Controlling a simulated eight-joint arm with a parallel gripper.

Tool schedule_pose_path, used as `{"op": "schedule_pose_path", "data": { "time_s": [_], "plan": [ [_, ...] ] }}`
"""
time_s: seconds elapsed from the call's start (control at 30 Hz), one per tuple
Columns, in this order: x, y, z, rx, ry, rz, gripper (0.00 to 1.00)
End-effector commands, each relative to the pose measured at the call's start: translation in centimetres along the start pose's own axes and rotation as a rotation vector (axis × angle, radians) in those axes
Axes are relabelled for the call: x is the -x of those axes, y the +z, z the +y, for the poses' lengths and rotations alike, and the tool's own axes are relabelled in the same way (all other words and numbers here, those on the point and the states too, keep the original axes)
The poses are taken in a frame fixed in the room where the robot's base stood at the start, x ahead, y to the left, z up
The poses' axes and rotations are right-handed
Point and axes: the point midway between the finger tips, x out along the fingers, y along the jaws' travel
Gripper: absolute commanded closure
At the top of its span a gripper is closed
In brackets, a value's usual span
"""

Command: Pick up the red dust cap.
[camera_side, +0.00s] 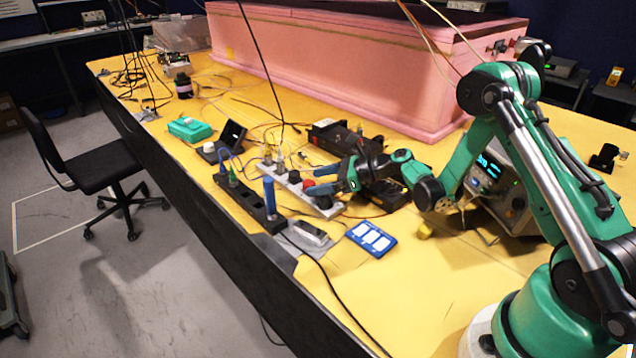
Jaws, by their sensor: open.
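The red dust cap (309,184) is a small red spot near the right part of a light grey connector strip (325,207). My gripper (318,180) comes in from the right, low over the strip, with its blue-tipped fingers pointing left. The fingers are apart, one toward the back and one toward the front. The cap shows at the fingertips, partly hidden by them. I cannot tell whether the fingers touch it.
A black strip (240,199) with an upright blue cylinder (269,197) lies left of the grey strip. A blue tray (371,239) and cables lie in front. Black boxes and a pink foam enclosure (330,70) stand behind. The yellow table is clear at front right.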

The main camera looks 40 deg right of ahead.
Motion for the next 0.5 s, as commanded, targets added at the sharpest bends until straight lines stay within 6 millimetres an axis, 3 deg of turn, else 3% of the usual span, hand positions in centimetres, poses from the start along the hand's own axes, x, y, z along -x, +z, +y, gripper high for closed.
{"op": "schedule_pose_path", "data": {
  "time_s": [0.1,0.37,0.5],
  "plan": [
    [-0.98,0.0,0.04,0.002,0.001,0.0,0.28],
    [-1.18,0.02,0.02,0.002,-0.001,0.001,0.28],
    [-1.17,0.02,0.02,0.002,-0.001,0.001,0.62]
  ]
}}
